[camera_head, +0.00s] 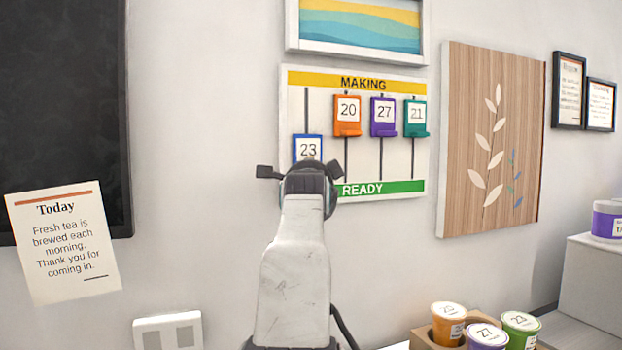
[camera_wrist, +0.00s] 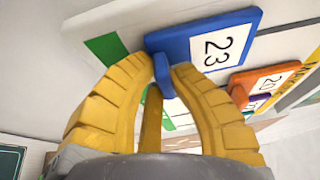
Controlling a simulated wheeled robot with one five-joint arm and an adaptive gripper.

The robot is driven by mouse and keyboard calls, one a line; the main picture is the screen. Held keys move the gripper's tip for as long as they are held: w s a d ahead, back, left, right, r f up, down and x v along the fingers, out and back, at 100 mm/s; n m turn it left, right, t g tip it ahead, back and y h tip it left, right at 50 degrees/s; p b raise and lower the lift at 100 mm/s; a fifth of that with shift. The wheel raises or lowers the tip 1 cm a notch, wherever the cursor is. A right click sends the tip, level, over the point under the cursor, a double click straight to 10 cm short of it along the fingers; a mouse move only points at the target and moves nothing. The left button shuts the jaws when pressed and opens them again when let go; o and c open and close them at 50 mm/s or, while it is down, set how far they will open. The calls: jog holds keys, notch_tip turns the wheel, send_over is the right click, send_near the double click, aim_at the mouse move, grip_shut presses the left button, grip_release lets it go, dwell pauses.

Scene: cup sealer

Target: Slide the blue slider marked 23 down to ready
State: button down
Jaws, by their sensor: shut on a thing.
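The blue slider marked 23 (camera_head: 308,147) hangs on the leftmost track of the wall board (camera_head: 365,170). It sits low, well below the other sliders, with its lower part hidden behind my gripper (camera_head: 300,172). In the wrist view the blue slider (camera_wrist: 200,42) fills the upper middle. My gripper's yellow fingers (camera_wrist: 163,70) are shut on the slider's small blue tab. The yellow MAKING strip (camera_head: 360,83) runs along the top.
The orange slider 20 (camera_head: 347,115), purple slider 27 (camera_head: 383,116) and teal slider 21 (camera_head: 415,118) sit high on their tracks to the right. A carrier with several cups (camera_head: 487,334) stands at lower right. A wood panel (camera_head: 490,140) hangs right of the board.

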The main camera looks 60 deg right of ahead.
jog(key=shift+d+f, duration=0.1)
jog(key=shift+f, duration=0.2)
jog(key=c, duration=1.1)
grip_release()
jog(key=shift+r, duration=0.1)
jog(key=v, duration=1.2)
